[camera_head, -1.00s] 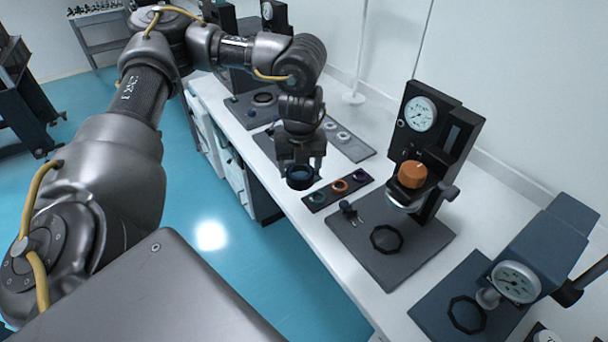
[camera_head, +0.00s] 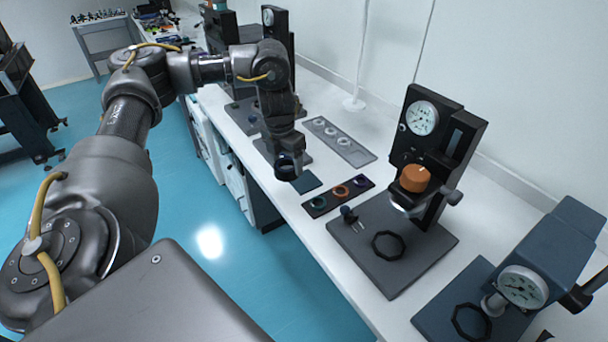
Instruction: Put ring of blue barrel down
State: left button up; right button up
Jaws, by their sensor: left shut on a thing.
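My left gripper (camera_head: 286,158) is shut on a dark ring (camera_head: 287,168) with a bluish inside, taken to be the ring of the blue barrel. It holds the ring above the front edge of the white bench. The gripper's fingers are dark and partly merge with the ring. A small dark blue-green pad (camera_head: 308,181) lies on the bench just right of the held ring. My right gripper is not in view.
A black tray (camera_head: 329,198) holds teal, orange and purple-blue rings. Right of it stands a dial gauge press (camera_head: 437,140) with an orange knob and a black ring (camera_head: 388,244) on its base. A grey plate (camera_head: 352,151) with pale rings lies behind. A blue gauge device (camera_head: 560,245) stands front right.

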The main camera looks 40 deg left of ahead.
pick_arm(q)
jog(key=w+f, duration=0.2)
jog(key=w, duration=0.1)
jog(key=w+a+f, duration=0.1)
jog(key=w+f, duration=0.1)
jog(key=w+f+p, duration=0.1)
jog(key=w+f, duration=0.2)
jog(key=shift+w+a, duration=0.3)
jog(key=shift+w, duration=0.05)
jog(key=shift+w+a+f, duration=0.1)
jog(key=shift+w+f, duration=0.25)
jog(key=shift+f, duration=0.15)
notch_tip(320, 180, down, 3)
jog(key=shift+f+p, duration=0.1)
jog(key=shift+p, duration=0.2)
jog(key=shift+f, duration=0.1)
jog(key=o, duration=1.2)
